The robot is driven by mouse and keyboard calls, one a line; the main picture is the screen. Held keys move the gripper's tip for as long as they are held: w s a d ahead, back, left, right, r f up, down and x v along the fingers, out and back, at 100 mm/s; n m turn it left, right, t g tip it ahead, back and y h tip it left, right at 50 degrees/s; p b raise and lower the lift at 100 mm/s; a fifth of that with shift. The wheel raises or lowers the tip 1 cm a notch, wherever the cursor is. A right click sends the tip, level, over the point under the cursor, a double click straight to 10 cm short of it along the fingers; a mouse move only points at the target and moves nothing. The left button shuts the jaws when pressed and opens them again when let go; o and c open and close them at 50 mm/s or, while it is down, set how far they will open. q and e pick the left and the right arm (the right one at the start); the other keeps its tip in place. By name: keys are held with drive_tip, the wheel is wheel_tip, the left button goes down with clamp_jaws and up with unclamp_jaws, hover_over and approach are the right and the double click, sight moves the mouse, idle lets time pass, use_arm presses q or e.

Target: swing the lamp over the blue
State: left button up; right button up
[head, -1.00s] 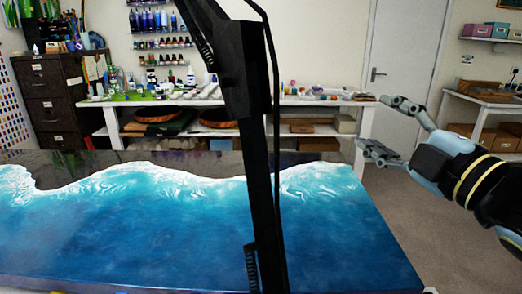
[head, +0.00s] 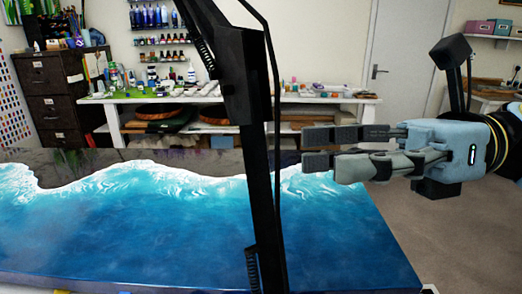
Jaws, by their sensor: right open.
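The lamp's black jointed arm (head: 262,185) with springs and a cable runs top to bottom through the middle of the head view, in front of the table. The lamp's head is not visible. The blue (head: 170,220) is a glossy resin pour with white wave edges on a dark tabletop, and it lies behind the lamp arm. My right gripper (head: 320,152) is open and empty, with its fingers pointing left to the right of the lamp arm. A small gap shows between the fingertips and the arm in the picture. My left gripper is out of view.
A white workbench (head: 345,99) with bottles and small items stands behind the table. A dark filing cabinet (head: 50,100) is at the left back. A door (head: 392,70) is at the back right. Open floor (head: 440,230) lies to the right of the table.

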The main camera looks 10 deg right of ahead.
sight(259, 163)
drive_tip(key=shift+w+a+p, duration=0.15)
drive_tip(key=shift+a+p, duration=0.45)
drive_tip(key=shift+a, duration=1.2)
drive_tip(key=shift+w+a+p, duration=0.15)
drive_tip(key=shift+a+p, duration=0.4)
drive_tip(key=shift+a, duration=1.25)
clamp_jaws()
